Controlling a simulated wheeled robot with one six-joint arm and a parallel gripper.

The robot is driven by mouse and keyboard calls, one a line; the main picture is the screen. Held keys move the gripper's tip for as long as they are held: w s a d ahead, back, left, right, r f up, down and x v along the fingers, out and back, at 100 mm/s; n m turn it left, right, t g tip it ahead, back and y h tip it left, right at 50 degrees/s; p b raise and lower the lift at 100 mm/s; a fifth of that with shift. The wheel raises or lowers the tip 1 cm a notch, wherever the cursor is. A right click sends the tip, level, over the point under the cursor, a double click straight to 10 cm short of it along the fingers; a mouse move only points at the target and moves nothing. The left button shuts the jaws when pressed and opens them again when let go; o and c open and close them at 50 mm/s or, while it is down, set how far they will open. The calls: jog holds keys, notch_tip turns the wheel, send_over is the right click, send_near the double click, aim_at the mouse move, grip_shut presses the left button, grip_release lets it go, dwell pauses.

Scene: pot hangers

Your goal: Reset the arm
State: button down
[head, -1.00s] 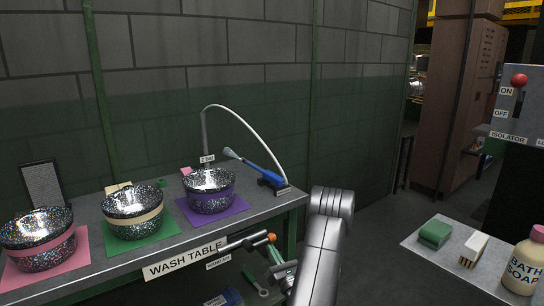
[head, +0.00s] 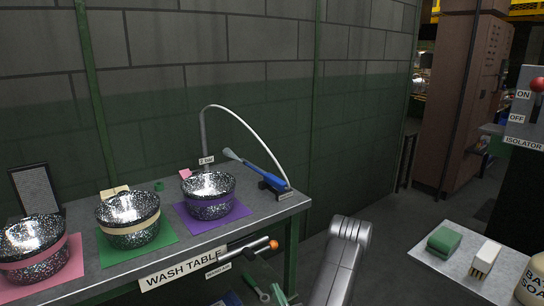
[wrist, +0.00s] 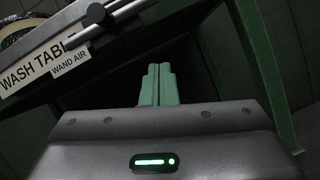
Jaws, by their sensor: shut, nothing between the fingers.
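My gripper (wrist: 158,70) shows in the wrist view as two green fingers pressed together, with nothing between them. It is below and to the right of the wash table's front edge, near a green table leg (wrist: 262,75). In the head view my arm rises from the bottom edge, right of the wash table (head: 262,212), and the gripper is mostly cut off by the bottom edge.
Speckled bowls stand on pink (head: 72,262), green (head: 165,250) and purple (head: 238,212) mats.

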jog(key=b+v, duration=0.2)
jog(key=b, duration=0.3)
jog(key=shift+s+d+f, duration=0.15)
jog(key=shift+s, duration=0.1)
dwell(0.3)
